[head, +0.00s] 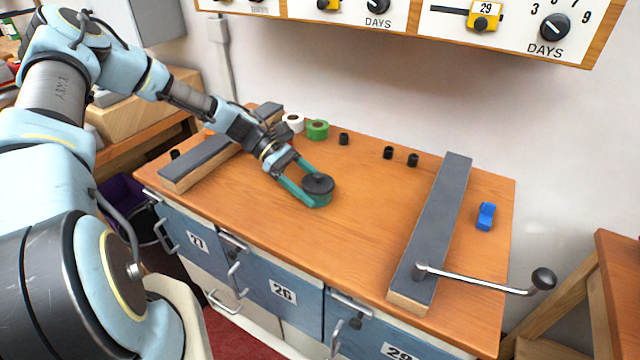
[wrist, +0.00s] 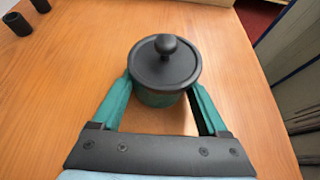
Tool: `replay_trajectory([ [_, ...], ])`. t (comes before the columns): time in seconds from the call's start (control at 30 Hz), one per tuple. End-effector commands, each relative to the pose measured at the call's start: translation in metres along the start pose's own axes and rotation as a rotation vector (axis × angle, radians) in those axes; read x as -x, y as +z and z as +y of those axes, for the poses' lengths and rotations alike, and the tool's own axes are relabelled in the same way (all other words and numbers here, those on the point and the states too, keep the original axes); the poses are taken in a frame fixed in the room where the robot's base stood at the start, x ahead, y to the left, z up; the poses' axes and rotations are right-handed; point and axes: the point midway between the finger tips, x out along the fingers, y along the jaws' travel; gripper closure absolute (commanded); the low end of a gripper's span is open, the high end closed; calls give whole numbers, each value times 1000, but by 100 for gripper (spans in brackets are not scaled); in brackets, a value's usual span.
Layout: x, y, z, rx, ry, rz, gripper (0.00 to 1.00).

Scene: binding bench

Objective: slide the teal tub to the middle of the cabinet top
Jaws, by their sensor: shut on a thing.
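The teal tub (head: 320,199) has a dark lid with a round knob and stands upright on the wooden cabinet top (head: 370,220), left of its middle and near the front edge. In the wrist view the tub (wrist: 160,98) sits between the two teal fingers of my gripper (wrist: 163,92). My gripper (head: 304,186) is shut on the tub from the left side in the head view. Part of the tub's side is hidden by the fingers.
A grey-topped bar (head: 440,220) with a metal lever (head: 490,284) lies at the right, and another bar (head: 205,160) at the left. White tape (head: 293,122), green tape (head: 317,129) and several black cylinders (head: 388,153) stand along the back. A blue object (head: 486,216) is far right. The middle is clear.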

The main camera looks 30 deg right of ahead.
Motion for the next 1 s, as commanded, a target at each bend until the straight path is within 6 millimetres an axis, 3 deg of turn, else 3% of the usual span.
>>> replay_trajectory([
  [0.6, 25, -13, -30, 1, 0, 1, 100],
  [1.0, 28, -15, -34, 0, 0, 0, 100],
])
